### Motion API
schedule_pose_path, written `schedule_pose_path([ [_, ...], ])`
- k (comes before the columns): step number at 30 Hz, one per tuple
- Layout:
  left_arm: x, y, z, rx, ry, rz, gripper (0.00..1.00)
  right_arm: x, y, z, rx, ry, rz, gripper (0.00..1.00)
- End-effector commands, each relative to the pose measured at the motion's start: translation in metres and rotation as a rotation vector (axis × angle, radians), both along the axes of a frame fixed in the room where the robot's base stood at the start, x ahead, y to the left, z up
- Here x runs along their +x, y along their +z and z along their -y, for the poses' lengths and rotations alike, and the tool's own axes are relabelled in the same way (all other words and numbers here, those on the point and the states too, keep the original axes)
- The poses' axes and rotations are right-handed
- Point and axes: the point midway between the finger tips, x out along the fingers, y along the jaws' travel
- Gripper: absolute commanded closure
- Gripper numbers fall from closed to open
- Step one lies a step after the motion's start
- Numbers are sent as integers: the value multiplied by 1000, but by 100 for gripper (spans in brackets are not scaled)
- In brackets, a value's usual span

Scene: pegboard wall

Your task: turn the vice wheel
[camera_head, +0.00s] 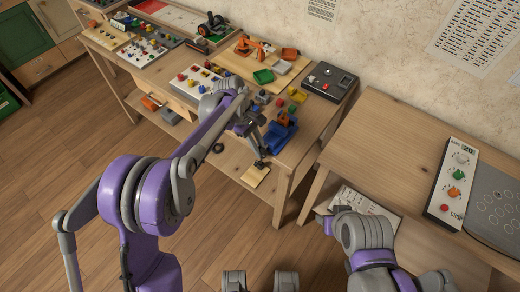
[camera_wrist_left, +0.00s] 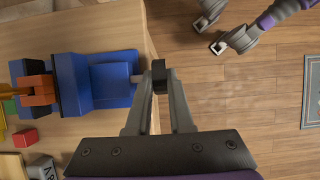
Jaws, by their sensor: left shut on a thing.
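The blue vice (camera_head: 280,136) sits at the front right corner of the cluttered workbench. In the left wrist view the vice (camera_wrist_left: 95,80) lies left of my fingers, with a grey shaft running to its dark wheel (camera_wrist_left: 160,72). My left gripper (camera_head: 261,162) reaches down to the bench's front edge. In the left wrist view my left gripper (camera_wrist_left: 160,88) is shut on the wheel, a finger on either side. An orange block (camera_wrist_left: 38,90) shows at the far end of the vice. My right arm is at lower right in the head view; its jaws are unclear.
Coloured blocks, trays and a black control box (camera_head: 332,82) crowd the workbench (camera_head: 305,140). A second table (camera_head: 400,140) at right holds a white button panel (camera_head: 452,184). A lower shelf runs under the bench. Wooden floor is open in front.

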Motion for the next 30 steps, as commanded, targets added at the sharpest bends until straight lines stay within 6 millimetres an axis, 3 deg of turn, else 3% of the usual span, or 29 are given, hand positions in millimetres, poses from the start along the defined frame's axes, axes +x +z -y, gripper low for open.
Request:
schedule_pose_path([
  [9, 2, -2, -2, -112, 1, -81, 100, -1, -13, 0, 0, 0, -4, 50],
  [25, 2, -1, -2, -135, 0, -98, 100, -1, -14, 0, 0, 0, -4, 50],
  [26, 2, -1, -2, -135, 0, -98, 78, -1, -14, 0, 0, 0, -4, 50],
  [30, 2, -1, -2, -134, 0, -98, 53, -1, -14, 0, 0, 0, -5, 50],
])
